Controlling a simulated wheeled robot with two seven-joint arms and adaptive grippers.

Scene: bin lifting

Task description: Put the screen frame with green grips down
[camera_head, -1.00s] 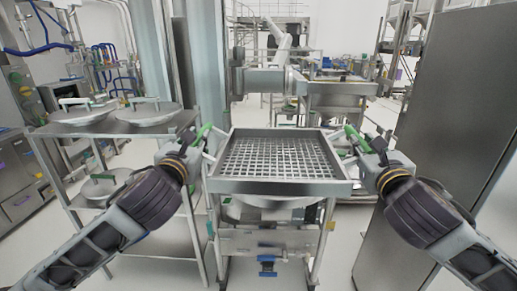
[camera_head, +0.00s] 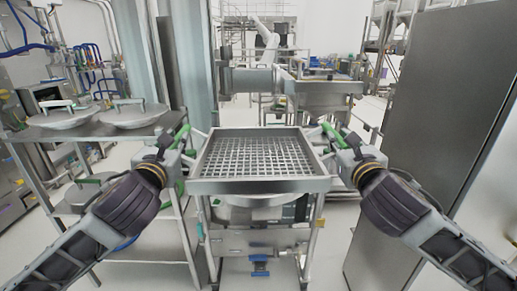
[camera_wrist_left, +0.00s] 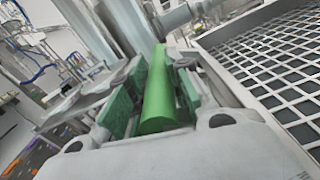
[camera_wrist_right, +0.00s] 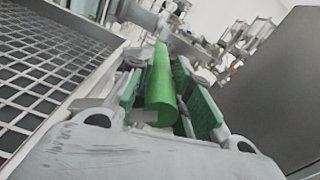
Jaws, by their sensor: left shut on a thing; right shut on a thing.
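The screen frame (camera_head: 258,186) is a metal tray with a square mesh and a green grip on each side. It is roughly level in the middle of the head view, at the top of a metal stand (camera_head: 261,240); I cannot tell if it touches it. My left gripper (camera_head: 174,143) is shut on the left green grip (camera_wrist_left: 158,95), which lies between its pads in the left wrist view. My right gripper (camera_head: 340,143) is shut on the right green grip (camera_wrist_right: 160,88), likewise between its pads in the right wrist view.
A metal shelf (camera_head: 88,133) with lidded pans (camera_head: 136,113) stands close on the left. A tall grey cabinet (camera_head: 440,130) stands on the right. Machinery with a horizontal cylinder (camera_head: 255,80) is behind the frame. Some pale floor (camera_head: 335,235) shows right of the stand.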

